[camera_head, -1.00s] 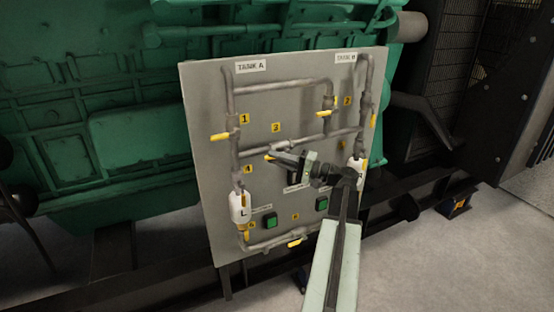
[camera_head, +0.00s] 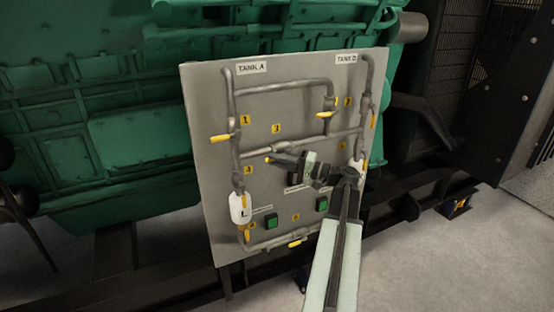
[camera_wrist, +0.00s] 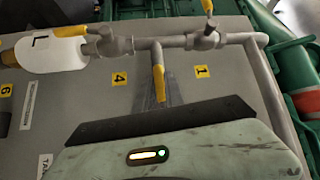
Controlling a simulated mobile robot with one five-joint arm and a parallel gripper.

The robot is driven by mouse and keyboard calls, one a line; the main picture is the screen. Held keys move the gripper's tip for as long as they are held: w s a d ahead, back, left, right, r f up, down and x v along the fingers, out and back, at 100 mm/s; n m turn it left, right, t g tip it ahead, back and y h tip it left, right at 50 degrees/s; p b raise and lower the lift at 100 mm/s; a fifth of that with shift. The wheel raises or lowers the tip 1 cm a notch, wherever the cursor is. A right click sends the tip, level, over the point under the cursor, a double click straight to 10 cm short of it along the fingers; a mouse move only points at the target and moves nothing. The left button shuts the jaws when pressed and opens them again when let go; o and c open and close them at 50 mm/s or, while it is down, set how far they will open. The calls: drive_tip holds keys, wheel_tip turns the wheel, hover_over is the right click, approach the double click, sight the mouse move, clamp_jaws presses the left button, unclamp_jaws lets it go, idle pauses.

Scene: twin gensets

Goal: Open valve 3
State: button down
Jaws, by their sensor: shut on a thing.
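The grey panel (camera_head: 215,180) carries pipes and yellow-handled valves. Valve 3 (camera_head: 283,146) sits on the middle cross pipe, below its yellow number tag (camera_head: 276,128). Its handle tip (camera_head: 267,159) points left, slightly below the pipe line. My gripper (camera_head: 278,159) is shut on this handle, reaching in from the right. In the wrist view, the yellow handle tip (camera_wrist: 158,83) shows beyond my gripper's dark edge, roughly in line with the cross pipe (camera_wrist: 156,53). The grip itself and most of the handle are hidden.
Valve 1's handle (camera_head: 220,137) sticks out left, and valve 2's handle (camera_head: 323,114) is above my gripper. A white bottle-shaped part (camera_head: 240,208) is on the left pipe. Green buttons (camera_head: 271,221) are below. A green engine (camera_head: 100,110) stands behind; open floor lies to the right.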

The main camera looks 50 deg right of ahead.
drive_tip(key=c, duration=1.4)
unclamp_jaws()
drive_tip(key=v, duration=0.7)
drive_tip(key=shift+s+b, duration=0.35)
drive_tip(key=shift+b, duration=0.05)
drive_tip(key=shift+d, duration=0.1)
